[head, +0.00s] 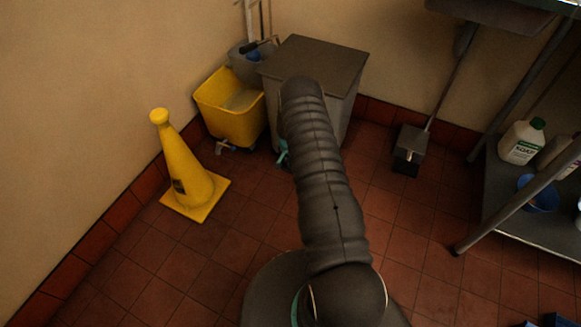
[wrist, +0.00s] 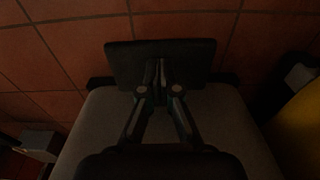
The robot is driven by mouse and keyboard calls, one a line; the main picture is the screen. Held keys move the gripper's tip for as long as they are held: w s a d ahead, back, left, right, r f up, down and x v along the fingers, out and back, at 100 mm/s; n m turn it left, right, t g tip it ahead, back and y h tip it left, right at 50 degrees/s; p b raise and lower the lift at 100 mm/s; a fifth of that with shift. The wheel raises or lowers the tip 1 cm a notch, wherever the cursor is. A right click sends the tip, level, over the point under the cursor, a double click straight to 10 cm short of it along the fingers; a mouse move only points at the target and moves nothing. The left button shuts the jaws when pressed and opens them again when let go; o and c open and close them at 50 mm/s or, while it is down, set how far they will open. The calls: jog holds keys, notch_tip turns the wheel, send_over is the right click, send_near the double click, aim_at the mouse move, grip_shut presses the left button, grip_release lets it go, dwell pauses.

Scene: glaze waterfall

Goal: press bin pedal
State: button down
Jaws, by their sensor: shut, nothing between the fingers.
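The grey bin (head: 341,98) stands in the corner with its flat dark lid (head: 318,58) down. My arm hides much of its front in the head view. In the wrist view the bin's pale body (wrist: 85,135) lies in the lower half, and a wide dark pedal plate (wrist: 196,54) sticks out from its base over the floor tiles. My gripper (wrist: 158,68) is shut and empty, its fingertips overlapping the middle of the pedal. I cannot tell whether they touch it.
A yellow mop bucket (head: 228,112) stands left of the bin, and a yellow cone (head: 180,165) in front of it. A long-handled dustpan (head: 410,145) stands right of the bin. A metal shelf (head: 545,225) with bottles is at the right. Tiled floor between is clear.

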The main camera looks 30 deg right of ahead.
aim_at(290, 170)
notch_tip(290, 170, down, 5)
jog(key=b, duration=0.4)
jog(key=shift+r+b, duration=0.1)
jog(key=shift+b, duration=0.3)
jog(key=shift+r, duration=0.1)
jog(key=shift+a+r, duration=0.1)
jog(key=shift+s+a+r+p, duration=0.25)
jog(key=shift+s+a+p, duration=0.05)
jog(key=shift+s+a, duration=0.25)
jog(key=shift+s+a+r+p, duration=0.25)
jog(key=shift+s+a, duration=0.15)
jog(key=shift+a, duration=0.15)
jog(key=shift+r, duration=0.1)
notch_tip(290, 170, up, 12)
jog(key=a, duration=0.1)
jog(key=shift+s, duration=0.4)
dwell(0.4)
